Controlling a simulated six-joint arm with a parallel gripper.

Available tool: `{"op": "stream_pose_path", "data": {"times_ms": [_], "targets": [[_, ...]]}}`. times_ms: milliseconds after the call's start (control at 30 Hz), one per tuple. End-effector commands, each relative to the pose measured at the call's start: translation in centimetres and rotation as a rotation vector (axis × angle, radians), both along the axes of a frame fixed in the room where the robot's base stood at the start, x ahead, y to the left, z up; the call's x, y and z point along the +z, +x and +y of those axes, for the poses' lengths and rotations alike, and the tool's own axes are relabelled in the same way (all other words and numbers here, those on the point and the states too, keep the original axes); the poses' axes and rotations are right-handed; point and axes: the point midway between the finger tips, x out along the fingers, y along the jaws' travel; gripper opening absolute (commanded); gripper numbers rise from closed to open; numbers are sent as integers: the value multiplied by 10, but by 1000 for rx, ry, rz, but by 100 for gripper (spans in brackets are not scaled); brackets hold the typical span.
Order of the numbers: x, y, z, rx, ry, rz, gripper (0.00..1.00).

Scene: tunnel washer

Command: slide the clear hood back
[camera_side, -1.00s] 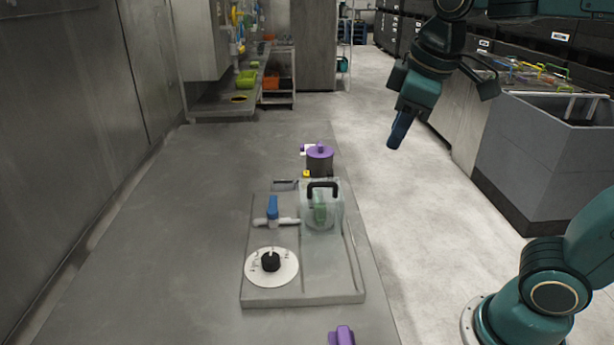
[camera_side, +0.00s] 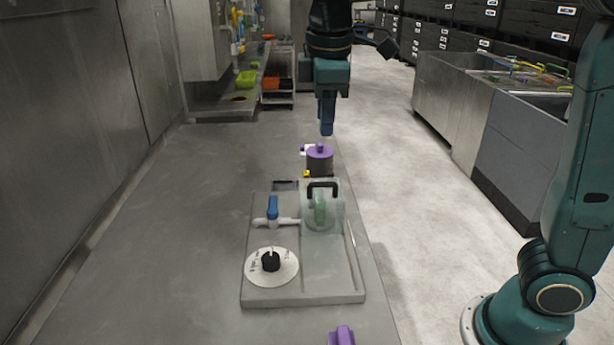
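The clear hood (camera_side: 336,212) is a see-through box with a black handle (camera_side: 323,185) on top. It stands at the far right of a grey panel (camera_side: 331,270) on the bench. A green part (camera_side: 320,208) shows through the hood. My gripper (camera_side: 327,132) points down in the air, and in the picture it is above and behind the hood, over the purple-lidded pot (camera_side: 319,161). It is apart from the handle. Its blue fingers look close together, but whether they are open or shut is unclear from this side.
A blue-handled valve (camera_side: 272,208) stands left of the hood, with a white dial and black knob (camera_side: 270,262) in front of it. A purple object (camera_side: 341,336) sits at the near edge. The bench left of the panel is clear.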

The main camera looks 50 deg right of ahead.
Motion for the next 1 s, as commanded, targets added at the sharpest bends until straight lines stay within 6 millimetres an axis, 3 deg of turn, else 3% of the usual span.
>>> {"op": "stream_pose_path", "data": {"times_ms": [467,1000], "targets": [[-25,3,-5,-1,-1,1,32],[-105,14,-15,-4,0,4,32]]}}
